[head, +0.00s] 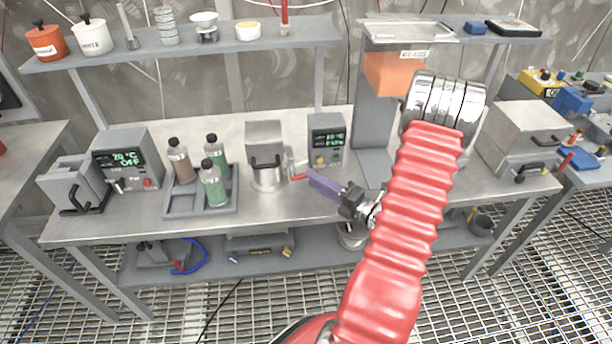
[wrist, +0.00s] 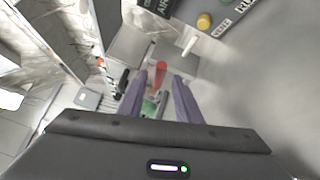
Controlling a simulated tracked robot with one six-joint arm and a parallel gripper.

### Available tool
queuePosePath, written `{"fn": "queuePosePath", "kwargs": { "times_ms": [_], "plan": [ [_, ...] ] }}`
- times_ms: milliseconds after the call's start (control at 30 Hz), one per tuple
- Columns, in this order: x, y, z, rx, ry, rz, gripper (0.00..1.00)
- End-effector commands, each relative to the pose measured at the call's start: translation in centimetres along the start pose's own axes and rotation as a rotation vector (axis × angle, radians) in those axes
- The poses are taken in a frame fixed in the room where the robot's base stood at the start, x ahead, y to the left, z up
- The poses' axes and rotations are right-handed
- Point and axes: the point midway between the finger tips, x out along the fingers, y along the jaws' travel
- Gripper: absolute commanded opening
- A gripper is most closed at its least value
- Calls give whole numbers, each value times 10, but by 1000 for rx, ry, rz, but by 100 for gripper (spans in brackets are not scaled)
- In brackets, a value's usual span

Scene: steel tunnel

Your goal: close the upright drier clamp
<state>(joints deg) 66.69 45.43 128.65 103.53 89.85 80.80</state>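The drier is a grey pot-like unit (head: 264,150) with a dark handle, beside a grey control box (head: 328,138) with green digits. A small clamp with a red grip (head: 298,177) sits at the drier's right side. In the wrist view the red grip (wrist: 160,70) stands out between the finger ends. My gripper (head: 311,175) comes in from the right with its purple fingers pointing at the clamp. The wrist view shows my gripper (wrist: 160,84) open, one finger on each side of the red grip. Contact cannot be told. The clamp's base is partly hidden.
A grey tray (head: 182,206) of brown and green bottles stands left of the drier. Another display unit (head: 128,160) is farther left. A shelf (head: 190,48) with jars runs above. An orange bin (head: 390,72) hangs at right. The bench front is clear.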

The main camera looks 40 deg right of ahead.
Motion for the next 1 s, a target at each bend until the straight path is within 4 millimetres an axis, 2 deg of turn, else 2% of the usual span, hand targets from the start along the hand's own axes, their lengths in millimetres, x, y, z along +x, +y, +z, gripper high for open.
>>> {"fn": "queuePosePath", "kwargs": {
  "times_ms": [300, 700, 1000],
  "plan": [
    [35, 0, -1, 0, 2, 1, 31],
    [41, 0, 0, 0, -1, 1, 31],
    [40, 0, 0, 0, -1, 0, 11]
  ]
}}
